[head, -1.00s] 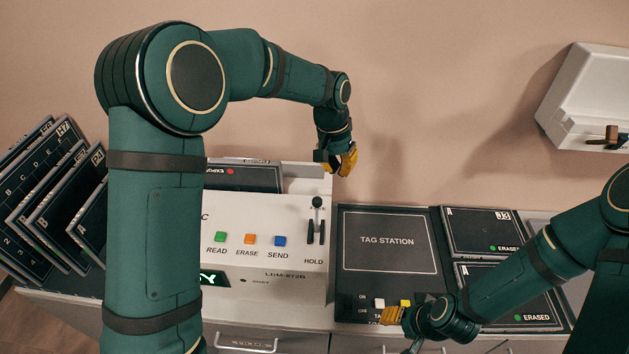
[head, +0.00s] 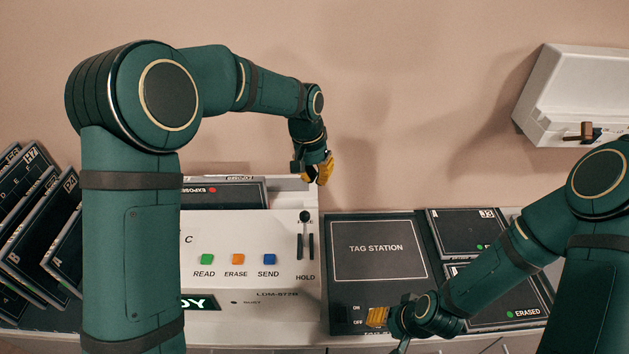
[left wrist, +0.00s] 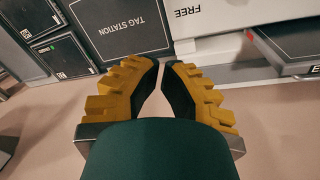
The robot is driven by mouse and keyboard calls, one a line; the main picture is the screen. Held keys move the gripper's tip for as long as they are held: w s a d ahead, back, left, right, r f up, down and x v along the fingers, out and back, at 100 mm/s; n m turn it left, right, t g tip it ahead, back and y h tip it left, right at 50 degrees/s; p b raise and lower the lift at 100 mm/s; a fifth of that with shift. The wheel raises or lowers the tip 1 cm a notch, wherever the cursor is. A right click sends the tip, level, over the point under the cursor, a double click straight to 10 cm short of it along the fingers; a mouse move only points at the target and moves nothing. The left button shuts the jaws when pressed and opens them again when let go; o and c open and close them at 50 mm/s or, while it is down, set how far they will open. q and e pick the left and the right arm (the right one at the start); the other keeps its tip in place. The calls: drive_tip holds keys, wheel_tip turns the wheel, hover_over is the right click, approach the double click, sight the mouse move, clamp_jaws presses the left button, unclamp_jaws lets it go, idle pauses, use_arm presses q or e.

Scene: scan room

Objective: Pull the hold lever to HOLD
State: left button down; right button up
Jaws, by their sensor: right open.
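The hold lever (head: 305,217) is a black knob at the top of dark slots, above the word HOLD, on the right part of the white reader (head: 225,250). My left gripper (head: 325,170) hangs above and slightly right of the lever, apart from it. In the left wrist view its yellow-padded fingers (left wrist: 163,65) are together at the tips with nothing between them. The lever is not seen in that view. My right gripper (head: 376,317) is open, low over the front of the tag station (head: 378,250), hiding some of its buttons.
Read, erase and send buttons (head: 237,259) sit left of the lever. An exposed cassette (head: 225,193) with a red light stands in the reader's top. Erased cassettes (head: 465,232) lie at right, others (head: 62,235) lean at left. A white wall box (head: 575,95) hangs upper right.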

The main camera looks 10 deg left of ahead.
sight(305, 230)
use_arm(q)
drive_tip(key=s+f, duration=0.1)
drive_tip(key=f, duration=0.1)
drive_tip(key=s+f, duration=0.1)
drive_tip(key=f, duration=0.1)
drive_tip(key=s+f, duration=0.1)
drive_tip(key=f, duration=0.1)
drive_tip(key=shift+d+f, duration=0.15)
drive_tip(key=shift+f, duration=0.2)
drive_tip(key=shift+s, duration=0.25)
